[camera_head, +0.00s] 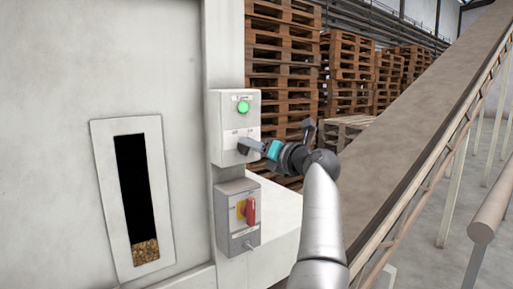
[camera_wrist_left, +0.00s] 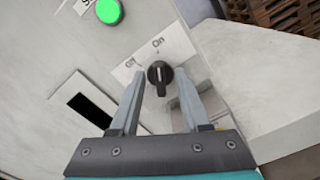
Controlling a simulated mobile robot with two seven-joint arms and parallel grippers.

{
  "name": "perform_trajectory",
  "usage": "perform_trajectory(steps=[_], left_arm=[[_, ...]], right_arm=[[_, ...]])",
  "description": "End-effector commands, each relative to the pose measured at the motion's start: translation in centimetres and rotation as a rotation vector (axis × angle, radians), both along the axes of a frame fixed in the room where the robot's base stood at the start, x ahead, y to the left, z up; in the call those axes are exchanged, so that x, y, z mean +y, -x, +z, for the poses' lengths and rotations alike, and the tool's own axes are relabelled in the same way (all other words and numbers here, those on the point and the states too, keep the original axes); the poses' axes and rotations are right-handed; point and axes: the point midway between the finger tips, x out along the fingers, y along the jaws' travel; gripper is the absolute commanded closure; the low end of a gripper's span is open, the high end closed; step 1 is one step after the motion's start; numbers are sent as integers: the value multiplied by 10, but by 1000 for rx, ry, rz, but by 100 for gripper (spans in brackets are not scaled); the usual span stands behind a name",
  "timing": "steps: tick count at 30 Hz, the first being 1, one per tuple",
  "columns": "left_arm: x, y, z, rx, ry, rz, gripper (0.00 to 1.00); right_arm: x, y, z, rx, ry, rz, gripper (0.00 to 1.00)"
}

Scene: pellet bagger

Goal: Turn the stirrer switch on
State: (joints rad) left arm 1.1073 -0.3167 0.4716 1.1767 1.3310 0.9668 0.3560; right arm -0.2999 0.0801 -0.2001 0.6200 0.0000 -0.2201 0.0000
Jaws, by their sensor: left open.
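The stirrer switch is a black rotary knob (camera_wrist_left: 160,75) on a pale plate marked Off and On, seen in the left wrist view. Off is at its upper left and On is just above it. I cannot tell for certain which mark the knob points at. My left gripper (camera_head: 246,147) is at the upper grey control box (camera_head: 226,112) in the head view and hides the knob there. In the left wrist view the gripper (camera_wrist_left: 157,98) is open, with one finger on each side of the knob. My right gripper is not in view.
A lit green button (camera_head: 243,107) sits above the knob. A lower box with a red rotary handle (camera_head: 250,210) on yellow is below. A sight window (camera_head: 143,255) shows pellets at its bottom. A conveyor (camera_head: 430,110) slopes up at right; pallet stacks (camera_head: 345,75) stand behind.

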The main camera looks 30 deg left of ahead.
Motion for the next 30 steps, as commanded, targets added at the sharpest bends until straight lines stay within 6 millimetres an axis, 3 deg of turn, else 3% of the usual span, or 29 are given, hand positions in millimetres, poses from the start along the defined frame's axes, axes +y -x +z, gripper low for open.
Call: perform_trajectory(steps=[5,24,30], left_arm=[[-11,4,-1,-1,0,-3,54],[-110,45,-1,-1,-2,-2,54],[-132,55,-1,0,-1,-1,54]], right_arm=[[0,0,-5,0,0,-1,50],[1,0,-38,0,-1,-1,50],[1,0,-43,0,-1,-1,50]])
